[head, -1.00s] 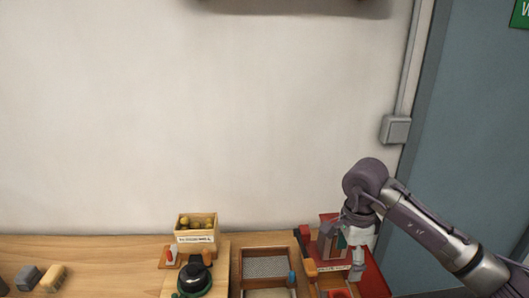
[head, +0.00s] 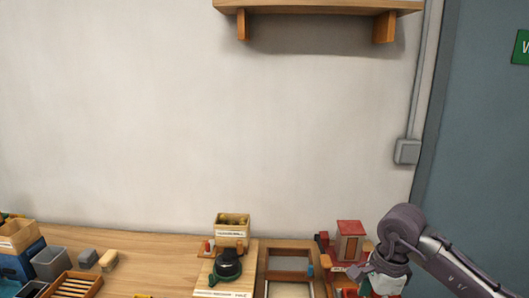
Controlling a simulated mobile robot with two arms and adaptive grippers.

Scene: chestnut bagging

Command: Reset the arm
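My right arm comes in from the right edge of the head view, bent at a dark joint and pointing down. Its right gripper (head: 378,286) is at the bottom edge, in front of the red items at the right end of the table. The fingers are hidden or too small to tell whether they are open, shut or holding something. My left arm and gripper are not in view.
A wooden table (head: 165,262) runs along the wall. On it are a small crate (head: 233,224), a black and green device (head: 228,265), a wooden framed tray (head: 289,252), a red wooden box (head: 350,240), a slatted tray (head: 74,285) and grey bins (head: 50,263). A shelf (head: 320,5) hangs above.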

